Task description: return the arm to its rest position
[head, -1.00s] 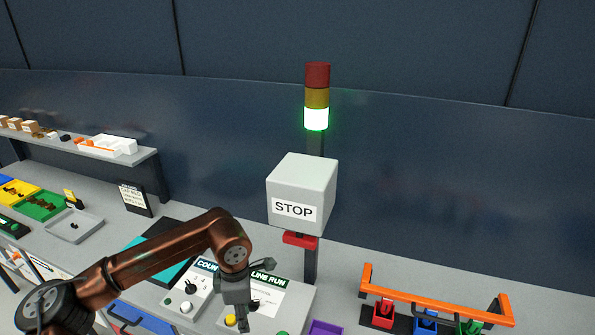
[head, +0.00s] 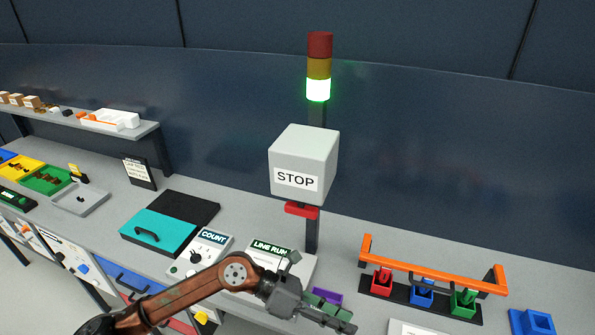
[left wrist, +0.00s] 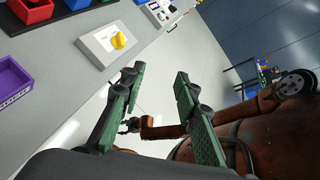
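My left arm comes in from the lower left in the head view. Its gripper (head: 330,308) is held over the front edge of the bench, pointing right, beside the purple bin (head: 328,296). In the left wrist view the green-padded fingers of this gripper (left wrist: 157,80) are apart with nothing between them. Another brown arm of mine shows beyond them, with a small dark gripper (left wrist: 131,125) whose opening I cannot make out.
The LINE RUN panel (head: 271,248) and COUNT panel (head: 213,240) are behind the left arm. The STOP box (head: 305,160) stands on a post, below a green-lit lamp (head: 318,90). An orange rail (head: 430,269) stands right. A panel with a yellow knob (left wrist: 98,45) is near the bench edge.

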